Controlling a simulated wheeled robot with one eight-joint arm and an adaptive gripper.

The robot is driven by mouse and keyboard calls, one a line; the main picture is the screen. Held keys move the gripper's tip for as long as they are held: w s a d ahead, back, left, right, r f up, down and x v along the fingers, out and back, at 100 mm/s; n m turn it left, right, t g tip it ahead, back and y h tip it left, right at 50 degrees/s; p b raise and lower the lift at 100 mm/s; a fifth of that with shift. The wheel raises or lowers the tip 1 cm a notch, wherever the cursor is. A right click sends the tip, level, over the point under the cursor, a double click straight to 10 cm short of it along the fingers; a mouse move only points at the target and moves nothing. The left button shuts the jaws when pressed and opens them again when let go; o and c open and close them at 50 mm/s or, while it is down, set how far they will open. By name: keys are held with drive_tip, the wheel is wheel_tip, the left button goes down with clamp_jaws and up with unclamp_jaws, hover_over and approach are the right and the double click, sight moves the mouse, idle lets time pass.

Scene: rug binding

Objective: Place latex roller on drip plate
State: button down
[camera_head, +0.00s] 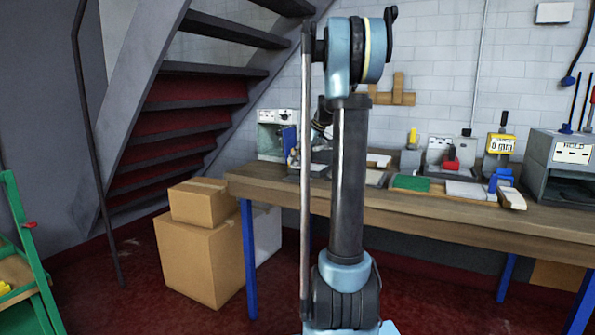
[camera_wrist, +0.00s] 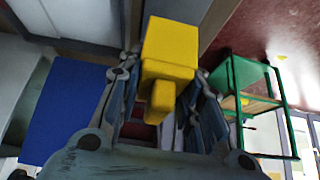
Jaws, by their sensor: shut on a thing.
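My gripper (camera_wrist: 166,72) is shut on a yellow, block-shaped thing with a narrower stub (camera_wrist: 168,45), which I take to be the latex roller. The fingers lie on either side of it in the wrist view. In the head view my arm stands in front of the bench, and the gripper (camera_head: 294,156) is mostly hidden behind it, at the left part of the bench. The held thing cannot be made out there. A shallow grey tray (camera_head: 375,178) lies on the bench just right of my arm; I cannot tell whether it is the drip plate.
The wooden bench (camera_head: 450,210) carries a green pad (camera_head: 411,183), a yellow 8 mm block (camera_head: 500,144) and a grey HOLD machine (camera_head: 568,165). Cardboard boxes (camera_head: 200,262) stand on the floor to the left, below the stairs (camera_head: 180,145). A green cart (camera_head: 35,255) is at far left.

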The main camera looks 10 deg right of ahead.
sight(298, 167)
drive_tip(key=shift+s+a+f, duration=0.1)
drive_tip(key=shift+f, duration=2)
drive_tip(key=c, duration=1.1)
unclamp_jaws()
